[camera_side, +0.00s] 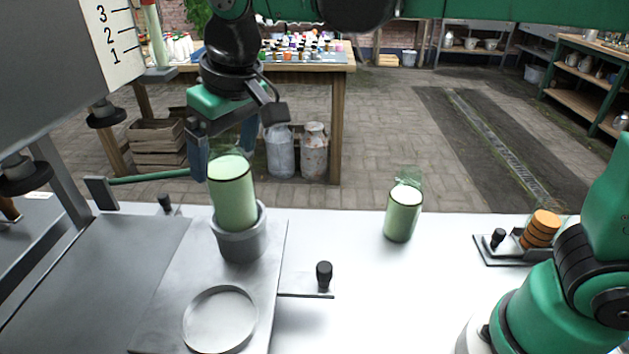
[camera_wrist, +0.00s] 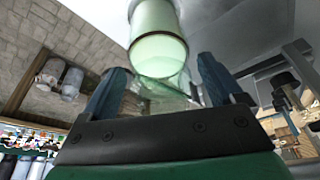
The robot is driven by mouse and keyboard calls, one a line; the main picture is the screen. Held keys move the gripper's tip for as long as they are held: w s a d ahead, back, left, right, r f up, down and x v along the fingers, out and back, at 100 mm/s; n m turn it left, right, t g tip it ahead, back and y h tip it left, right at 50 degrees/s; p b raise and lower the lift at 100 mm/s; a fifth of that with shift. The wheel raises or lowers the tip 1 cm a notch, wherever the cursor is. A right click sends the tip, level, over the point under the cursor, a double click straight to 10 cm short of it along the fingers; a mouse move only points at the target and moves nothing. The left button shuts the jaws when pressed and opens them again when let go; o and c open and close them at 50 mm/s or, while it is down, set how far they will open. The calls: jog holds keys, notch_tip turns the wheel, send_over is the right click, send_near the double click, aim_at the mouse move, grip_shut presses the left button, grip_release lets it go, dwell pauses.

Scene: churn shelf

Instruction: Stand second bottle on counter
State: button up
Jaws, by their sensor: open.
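One bottle of pale green liquid with a clear glass top (camera_side: 232,196) stands upright in a grey cup holder (camera_side: 243,238) on the metal plate at the left. My gripper (camera_side: 224,155) is open above it, with its blue fingers on either side of the bottle's clear top. In the wrist view the same bottle (camera_wrist: 158,45) shows beyond the open fingers (camera_wrist: 165,82), its clear top reaching between them. I cannot tell whether a finger touches the glass. The other green bottle (camera_side: 403,214) stands upright on the white counter (camera_side: 350,300), right of the holder.
A shallow round dish (camera_side: 220,318) is in front of the holder. A black-knobbed lever (camera_side: 323,277) sticks out right of the plate. A small tray with stacked orange-brown discs (camera_side: 541,228) sits at the right. The counter around the standing bottle is clear.

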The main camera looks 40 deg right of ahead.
jog(key=c, duration=1)
jog(key=shift+r, duration=0.25)
grip_shut()
jog(key=shift+r, duration=1.3)
jog(key=shift+r, duration=0.3)
jog(key=r, duration=0.2)
jog(key=d+r, duration=0.1)
jog(key=r, duration=0.1)
jog(key=shift+r, duration=0.25)
jog(key=s+d+m, duration=0.1)
jog(key=s+d, duration=0.2)
jog(key=d, duration=0.5)
jog(key=s+d+m, duration=0.2)
jog(key=s+d, duration=0.1)
jog(key=d, duration=0.4)
notch_tip(320, 180, down, 16)
jog(key=d, duration=0.1)
jog(key=shift+f+h, duration=0.15)
jog(key=shift+h, duration=0.15)
